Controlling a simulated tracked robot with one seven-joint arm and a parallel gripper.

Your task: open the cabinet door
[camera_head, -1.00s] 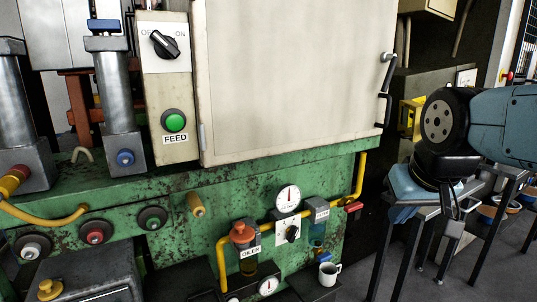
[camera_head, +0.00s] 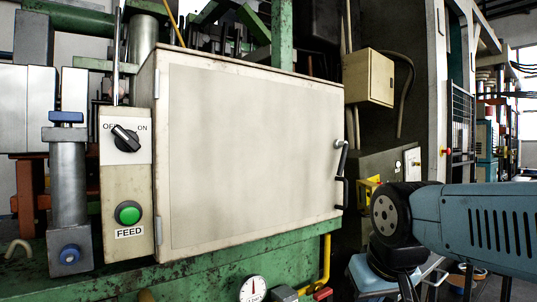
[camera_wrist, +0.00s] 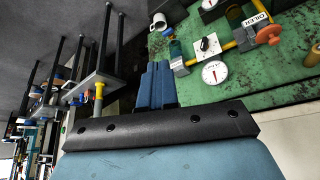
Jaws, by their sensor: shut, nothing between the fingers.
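The cabinet door (camera_head: 250,150) is a large pale cream panel on the cabinet above the green machine base, in the head view. It looks shut. Its black handle (camera_head: 341,178) runs upright along the right edge, with a metal latch at its top. My arm comes in from the right, and its wrist is to the right of the handle and lower in the picture, apart from it. My gripper (camera_wrist: 155,85) shows in the wrist view as two blue fingers side by side, shut and empty. The fingertips are cut off in the head view. The handle is not visible in the wrist view.
A control panel with a black switch and green FEED button (camera_head: 128,213) stands left of the door. Yellow pipe (camera_head: 325,262) and a gauge (camera_head: 252,289) are below.

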